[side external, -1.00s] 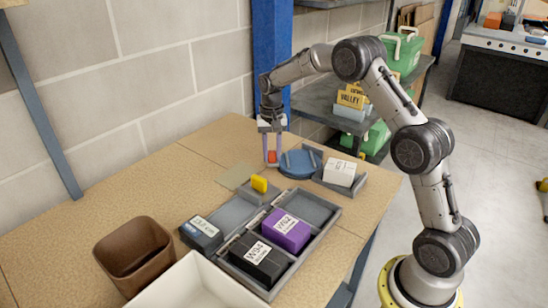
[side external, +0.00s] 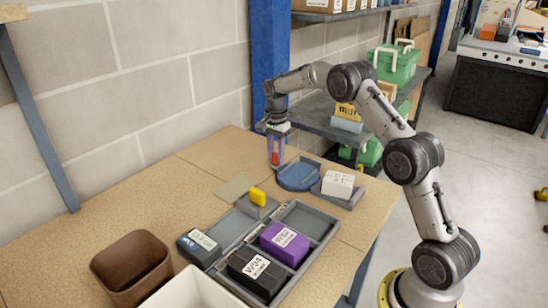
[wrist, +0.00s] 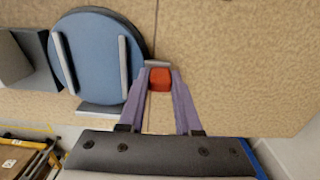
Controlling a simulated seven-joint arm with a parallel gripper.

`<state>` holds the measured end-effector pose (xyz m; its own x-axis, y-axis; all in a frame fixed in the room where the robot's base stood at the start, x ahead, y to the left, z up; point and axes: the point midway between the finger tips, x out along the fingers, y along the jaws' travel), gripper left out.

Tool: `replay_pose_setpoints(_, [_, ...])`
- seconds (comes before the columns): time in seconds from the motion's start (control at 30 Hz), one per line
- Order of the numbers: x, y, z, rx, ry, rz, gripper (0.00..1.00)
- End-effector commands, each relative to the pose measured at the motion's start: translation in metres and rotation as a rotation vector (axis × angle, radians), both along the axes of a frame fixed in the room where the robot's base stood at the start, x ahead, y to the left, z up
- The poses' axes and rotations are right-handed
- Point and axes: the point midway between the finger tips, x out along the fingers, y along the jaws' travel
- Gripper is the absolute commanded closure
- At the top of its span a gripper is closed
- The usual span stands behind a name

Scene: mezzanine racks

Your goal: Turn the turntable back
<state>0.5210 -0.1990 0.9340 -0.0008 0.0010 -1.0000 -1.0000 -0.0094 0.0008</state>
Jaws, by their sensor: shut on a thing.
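The turntable (side external: 297,177) is a round blue disc with two pale parallel bars on top, on the table near the wall side. It also shows in the wrist view (wrist: 88,60) at upper left. A small red block (wrist: 160,79) with a grey end sits just beside the disc's rim; whether it is joined to the disc I cannot tell. My gripper (side external: 276,163) points down at the disc's far left edge. Its purple fingers are shut on the red block, one on each side in the wrist view.
A grey tray with a white box (side external: 338,184) stands right of the turntable. The table's back left is clear.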

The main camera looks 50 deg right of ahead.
Motion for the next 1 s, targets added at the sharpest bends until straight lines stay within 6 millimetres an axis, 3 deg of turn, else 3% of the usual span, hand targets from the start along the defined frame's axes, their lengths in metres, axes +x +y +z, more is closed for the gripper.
replay_pose_setpoints(0.53, [0.0013,-0.0047,0.0036,-0.006,-0.008,-0.030,1.00])
replay_pose_setpoints(0.57, [0.0012,-0.0048,0.0036,-0.006,-0.008,-0.030,0.66])
replay_pose_setpoints(0.7, [0.0008,-0.0042,0.0028,-0.004,-0.006,-0.028,0.40])
replay_pose_setpoints(1.0, [0.0003,-0.0029,0.0014,-0.002,-0.002,-0.025,0.38])
